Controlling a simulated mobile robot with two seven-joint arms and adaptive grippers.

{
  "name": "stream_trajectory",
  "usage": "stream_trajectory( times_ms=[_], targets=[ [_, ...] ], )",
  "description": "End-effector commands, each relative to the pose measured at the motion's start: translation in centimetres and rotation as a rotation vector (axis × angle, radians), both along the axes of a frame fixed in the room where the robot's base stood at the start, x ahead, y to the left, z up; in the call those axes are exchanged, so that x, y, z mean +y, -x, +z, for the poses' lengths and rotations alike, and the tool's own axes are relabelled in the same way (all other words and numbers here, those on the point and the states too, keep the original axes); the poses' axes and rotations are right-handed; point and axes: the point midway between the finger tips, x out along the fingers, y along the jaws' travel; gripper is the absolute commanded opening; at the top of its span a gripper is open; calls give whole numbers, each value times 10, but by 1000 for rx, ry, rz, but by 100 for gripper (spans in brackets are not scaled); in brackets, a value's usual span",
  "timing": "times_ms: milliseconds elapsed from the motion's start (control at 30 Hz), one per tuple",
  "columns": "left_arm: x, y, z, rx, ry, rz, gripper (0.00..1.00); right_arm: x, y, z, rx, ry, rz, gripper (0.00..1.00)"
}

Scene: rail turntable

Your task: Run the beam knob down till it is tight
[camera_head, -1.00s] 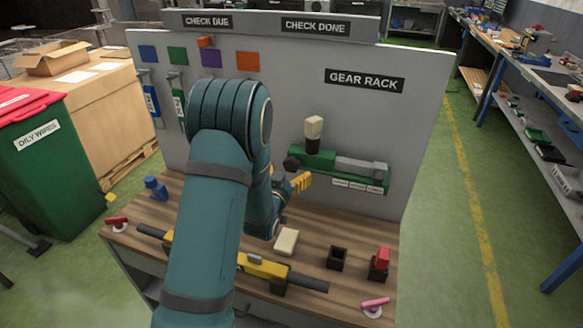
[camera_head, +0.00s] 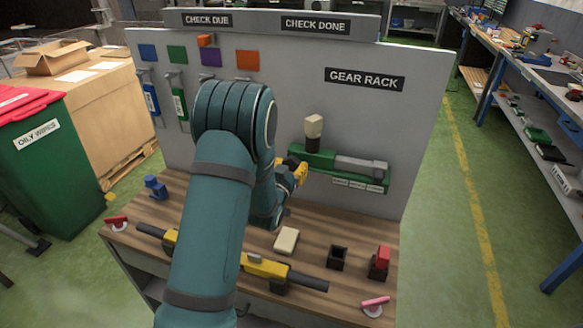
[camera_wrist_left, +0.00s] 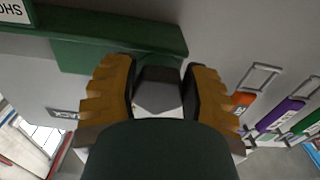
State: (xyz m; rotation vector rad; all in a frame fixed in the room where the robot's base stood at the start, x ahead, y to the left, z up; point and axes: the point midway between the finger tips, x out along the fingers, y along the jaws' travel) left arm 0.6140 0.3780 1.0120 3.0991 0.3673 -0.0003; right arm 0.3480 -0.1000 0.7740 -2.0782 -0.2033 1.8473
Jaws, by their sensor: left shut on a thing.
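The green beam fixture (camera_head: 345,168) is mounted on the grey panel under the GEAR RACK sign. It has a grey cylinder on its right part and a pale-topped dark post standing above its left part. My left gripper (camera_head: 299,170), with yellow fingers, is at the left end of this fixture. In the left wrist view, the fingers (camera_wrist_left: 160,92) are shut on the dark grey faceted beam knob (camera_wrist_left: 158,90), one on each side. The green fixture also shows above them (camera_wrist_left: 120,38). In the head view the gripper mostly hides the knob. How tight the knob is cannot be seen.
The wooden bench (camera_head: 310,240) below holds a yellow-and-black bar (camera_head: 262,267), a cream block (camera_head: 286,240), a black holder (camera_head: 337,257) and a red-topped block (camera_head: 381,260). Coloured tags hang on the panel's left. A green bin (camera_head: 45,160) stands at the left.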

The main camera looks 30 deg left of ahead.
Motion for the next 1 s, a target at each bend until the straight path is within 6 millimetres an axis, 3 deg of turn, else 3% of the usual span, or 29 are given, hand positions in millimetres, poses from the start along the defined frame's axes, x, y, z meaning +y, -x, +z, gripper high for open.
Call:
stream_trajectory(
  times_ms=[300, 767, 800, 833, 867, 1000],
  targets=[
    [0, 0, -2, -55, 200, 3, 12, 0, 2, -36, 5, -1, 7, 47],
    [-2, -1, 2, -65, 251, 2, 12, 0, 0, -40, 0, 0, 6, 47],
    [-2, -1, 2, -65, 251, 2, 64, 0, 0, -40, 0, 0, 6, 47],
    [-2, -1, 2, -65, 250, 2, 75, 0, 0, -40, 0, 0, 6, 47],
    [-2, -1, 2, -65, 250, 2, 84, 0, 0, -40, 0, 0, 6, 47],
    [-2, -1, 1, -64, 250, 1, 84, 0, 0, -40, 0, 0, 6, 47]
  ],
)
